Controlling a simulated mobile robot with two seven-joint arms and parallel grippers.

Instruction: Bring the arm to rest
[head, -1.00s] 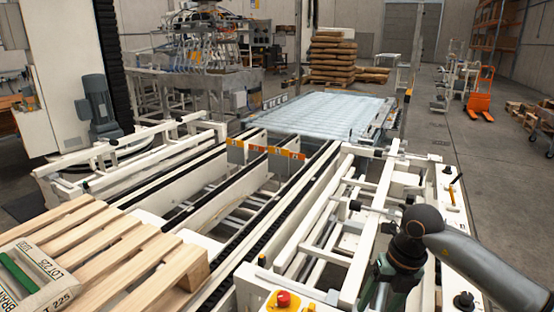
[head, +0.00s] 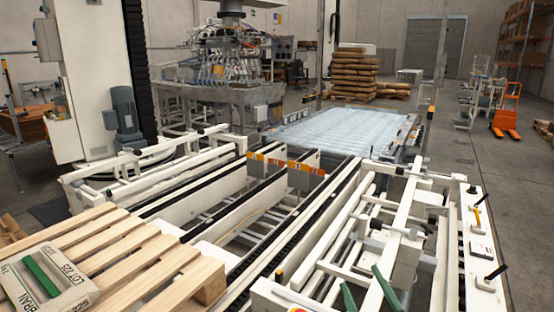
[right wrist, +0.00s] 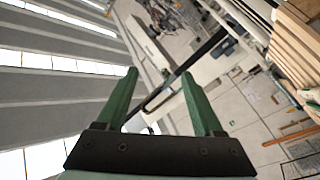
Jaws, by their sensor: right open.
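My right gripper (head: 360,277) shows at the bottom of the head view, with only its two green fingers in frame, apart and over the white conveyor frame. The right wrist view also shows this gripper (right wrist: 159,73), open with nothing between its fingers. Behind the fingers there are a ribbed ceiling with bright strips, the floor and tilted machinery. The rest of my right arm is out of the head view. My left gripper is not in view.
A wooden pallet (head: 150,258) with a printed sack (head: 65,284) on it stands at the lower left. The white conveyor frame (head: 405,245) fills the lower right. A roller conveyor (head: 345,128) lies beyond. Open floor (head: 525,205) is at the right, with an orange pallet truck (head: 507,120).

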